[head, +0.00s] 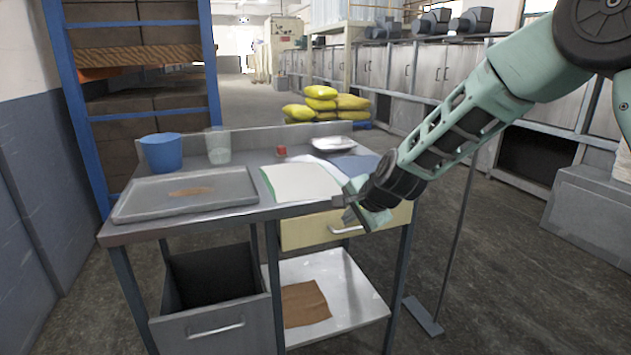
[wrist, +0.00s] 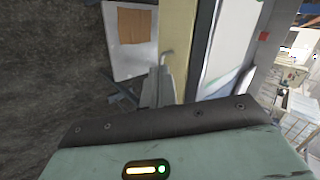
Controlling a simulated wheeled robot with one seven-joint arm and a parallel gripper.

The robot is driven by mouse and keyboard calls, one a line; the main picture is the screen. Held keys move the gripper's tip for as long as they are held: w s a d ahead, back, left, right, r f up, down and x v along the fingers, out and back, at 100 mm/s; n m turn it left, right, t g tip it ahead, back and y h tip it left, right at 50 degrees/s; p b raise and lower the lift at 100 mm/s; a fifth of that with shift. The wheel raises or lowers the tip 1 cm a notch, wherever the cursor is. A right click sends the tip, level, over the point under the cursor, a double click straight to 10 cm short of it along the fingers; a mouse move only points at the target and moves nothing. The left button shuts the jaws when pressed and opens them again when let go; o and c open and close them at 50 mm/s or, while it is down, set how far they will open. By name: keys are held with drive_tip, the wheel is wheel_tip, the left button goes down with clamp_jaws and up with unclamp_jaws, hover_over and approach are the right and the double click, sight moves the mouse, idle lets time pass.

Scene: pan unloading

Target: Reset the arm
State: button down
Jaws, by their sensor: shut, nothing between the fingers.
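My arm reaches in from the upper right in the head view. My gripper (head: 362,212) is shut and empty at the front right corner of the workbench (head: 190,227), close in front of the yellow drawer (head: 305,231). I cannot tell whether it touches the bench edge. In the wrist view my gripper (wrist: 157,85) shows as a narrow grey shape near the drawer's handle. A metal tray (head: 150,210) with a brown patch in it lies on the left of the bench top.
Below hang an open grey drawer (head: 215,325) and a shelf (head: 352,293).

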drive_tip(key=s+a+r+n+g+p, duration=0.25)
drive_tip(key=s+r+n, duration=0.2)
drive_tip(key=s, duration=0.75)
drive_tip(key=s+a+r+n+g+p, duration=0.15)
drive_tip(key=s+a+r+n, duration=0.35)
drive_tip(key=s, duration=0.7)
drive_tip(key=s+d+n+g+h+p, duration=0.1)
drive_tip(key=s+d+n, duration=0.3)
drive_tip(key=s, duration=0.4)
drive_tip(key=s+d+n+g+h+p, duration=0.1)
drive_tip(key=s+d+n, duration=0.3)
drive_tip(key=s, duration=0.5)
drive_tip(key=shift+s+d+n+g+h, duration=0.25)
drive_tip(key=shift+n+g+h, duration=0.25)
drive_tip(key=shift+n+g, duration=0.3)
